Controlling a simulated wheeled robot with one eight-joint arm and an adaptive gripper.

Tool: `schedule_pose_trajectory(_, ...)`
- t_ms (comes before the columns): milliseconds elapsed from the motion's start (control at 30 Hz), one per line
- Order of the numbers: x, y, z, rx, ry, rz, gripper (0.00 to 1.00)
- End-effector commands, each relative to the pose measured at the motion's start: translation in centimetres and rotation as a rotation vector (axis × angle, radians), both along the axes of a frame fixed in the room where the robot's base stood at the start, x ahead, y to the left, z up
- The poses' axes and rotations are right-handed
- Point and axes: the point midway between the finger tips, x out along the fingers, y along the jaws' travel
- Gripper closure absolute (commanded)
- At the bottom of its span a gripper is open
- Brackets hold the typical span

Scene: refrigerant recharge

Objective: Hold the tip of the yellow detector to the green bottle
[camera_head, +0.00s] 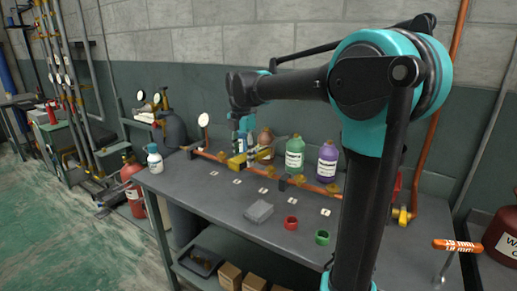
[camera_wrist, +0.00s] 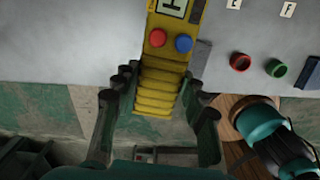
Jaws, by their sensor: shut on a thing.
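My gripper (camera_wrist: 160,84) is shut on the ribbed yellow handle of the detector (camera_wrist: 158,62). The detector has a red button, a blue button and a screen at the top edge of the wrist view, where the rest of it is cut off. In the head view my gripper (camera_head: 243,132) is above the back of the bench, with the yellow detector (camera_head: 237,161) below it. The green bottle (camera_head: 294,156) stands upright on the bench to the right of the detector, apart from it. I cannot make out the detector's tip.
A brown bottle (camera_head: 265,140) stands left of the green one and a purple bottle (camera_head: 327,161) right of it. A copper pipe (camera_head: 275,176) runs low in front. A grey box (camera_head: 259,211), a red cup (camera_head: 291,223) and a green cup (camera_head: 322,238) are on the bench front.

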Motion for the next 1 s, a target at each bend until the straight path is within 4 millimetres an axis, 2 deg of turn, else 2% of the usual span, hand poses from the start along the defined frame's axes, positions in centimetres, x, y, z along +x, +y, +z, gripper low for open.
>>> schedule_pose_trajectory(167, -0.6, 0.5, 0.4, 0.000, 0.000, 0.002, 0.83)
schedule_pose_trajectory(700, -4.7, 3.4, 2.7, 0.000, 0.000, 0.001, 0.83)
schedule_pose_trajectory(1000, -4.9, 3.6, 2.8, 0.000, 0.000, 0.000, 0.83)
